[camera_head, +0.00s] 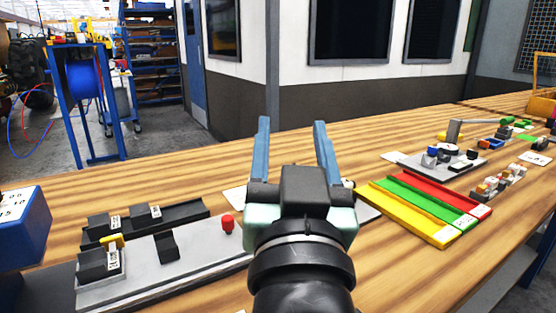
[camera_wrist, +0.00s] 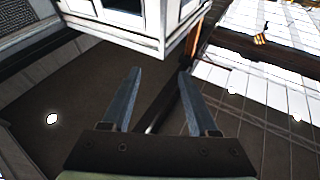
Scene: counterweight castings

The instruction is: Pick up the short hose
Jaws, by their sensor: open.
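My gripper (camera_head: 292,123) is raised over the wooden bench, its two blue-grey fingers apart with nothing between them. In the wrist view my gripper (camera_wrist: 160,72) is also open and empty, with the floor and walls of the room beyond it. I cannot make out a short hose for certain on the bench in either view. My gripper and wrist cover the middle of the bench in the head view.
The wooden bench (camera_head: 390,283) carries a grey plate (camera_head: 190,268) with black blocks and a red knob (camera_head: 228,224). Yellow (camera_head: 404,212), green and red strips lie to the right. Small parts stand on a grey tray (camera_head: 466,169) farther right. A blue box (camera_head: 20,230) is at left.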

